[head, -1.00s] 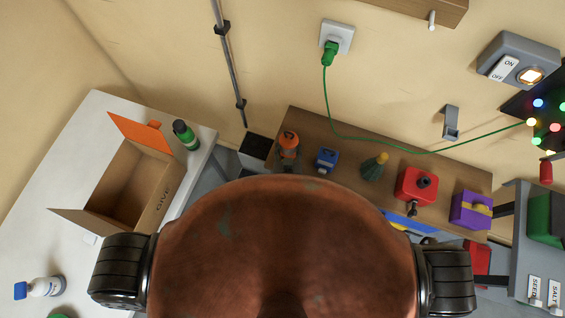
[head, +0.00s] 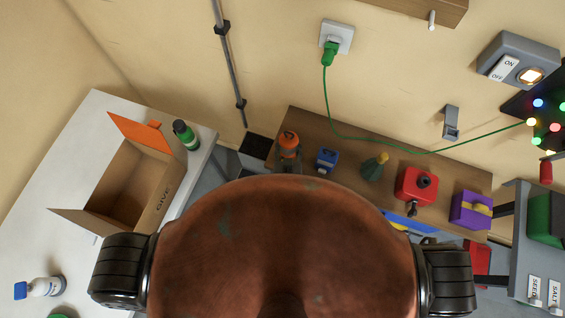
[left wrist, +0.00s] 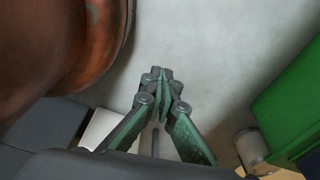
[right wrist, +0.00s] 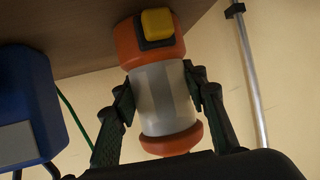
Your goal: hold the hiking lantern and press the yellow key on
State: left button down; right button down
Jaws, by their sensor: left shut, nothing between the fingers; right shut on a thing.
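The hiking lantern (right wrist: 165,95) has a pale grey body, orange ends and a square yellow key (right wrist: 158,23) on a dark mount. In the right wrist view my right gripper (right wrist: 158,90) has its fingers on both sides of the pale body and is shut on it. The yellow key is clear of the fingers. In the head view the lantern (head: 288,143) is at the left end of the wooden shelf, its lower part partly hidden. My left gripper (left wrist: 160,76) is shut and empty over grey floor, away from the lantern.
A cardboard box (head: 158,200) is on the white table at left. A green cord (head: 331,120) hangs above the shelf.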

dwell(0.4)
pick_arm(q)
jog(key=w+d+r+m+t+h, duration=0.4)
jog(key=w+d+r+m+t, duration=0.45)
jog(key=w+d+r, duration=0.75)
jog(key=w+d+r+m+t, duration=0.2)
jog(key=w+d+r, duration=0.1)
jog(key=r, duration=0.6)
jog(key=w+d+r+m+t+h, duration=0.1)
jog(key=d+r, duration=0.4)
jog(key=r, duration=0.5)
jog(key=w+d+r+m+t, duration=0.2)
jog(key=w+d+r+t, duration=0.2)
jog(key=r, duration=0.5)
jog(key=shift+w+d+r+m+t+h, duration=0.35)
jog(key=shift+d+h, duration=0.05)
jog(key=shift+d, duration=0.05)
jog(key=shift+w+d+r, duration=0.1)
jog(key=shift+w, duration=0.05)
